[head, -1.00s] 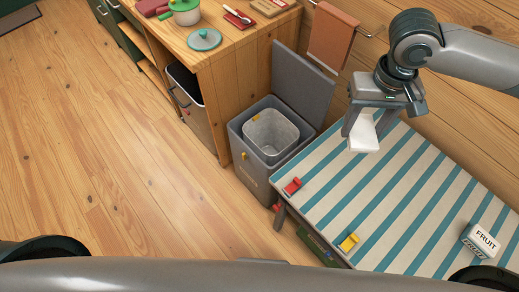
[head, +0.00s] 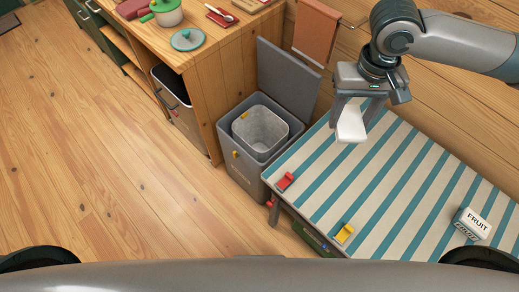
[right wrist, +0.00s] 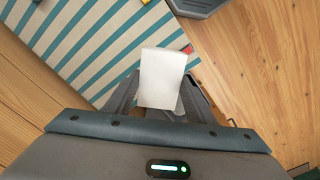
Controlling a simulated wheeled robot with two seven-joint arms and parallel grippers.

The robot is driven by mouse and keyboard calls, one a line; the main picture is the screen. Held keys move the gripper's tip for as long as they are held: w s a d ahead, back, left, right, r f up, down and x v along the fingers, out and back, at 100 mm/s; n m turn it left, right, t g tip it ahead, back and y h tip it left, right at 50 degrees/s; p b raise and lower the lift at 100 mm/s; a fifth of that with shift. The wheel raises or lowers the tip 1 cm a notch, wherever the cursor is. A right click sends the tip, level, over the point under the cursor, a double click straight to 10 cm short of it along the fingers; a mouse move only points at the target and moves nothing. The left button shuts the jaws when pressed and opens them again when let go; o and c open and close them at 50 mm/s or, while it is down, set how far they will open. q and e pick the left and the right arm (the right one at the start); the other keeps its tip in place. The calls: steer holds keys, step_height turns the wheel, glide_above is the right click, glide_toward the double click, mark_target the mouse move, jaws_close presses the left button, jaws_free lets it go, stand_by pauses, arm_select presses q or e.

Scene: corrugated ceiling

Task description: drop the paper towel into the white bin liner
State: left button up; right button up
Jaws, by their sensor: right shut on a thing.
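The paper towel (head: 351,124) is a white folded piece held in my right gripper (head: 354,131), above the striped table. It also shows in the right wrist view (right wrist: 162,78), sticking out between the fingers. My right gripper is shut on it. The white bin liner (head: 262,130) sits open-topped inside a grey bin (head: 243,166), to the left of the gripper and table. Its pale inside is visible and looks empty. The bin's grey lid (head: 284,80) stands open behind it. My left gripper is not in view.
The table's blue-and-white striped cloth (head: 400,190) carries a red clip (head: 285,181), a yellow clip (head: 344,233) and a FRUIT box (head: 471,223). The wooden floor at left is clear.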

step_height(320, 180, down, 8)
steer(key=b, duration=0.7)
steer(key=shift+b, duration=0.4)
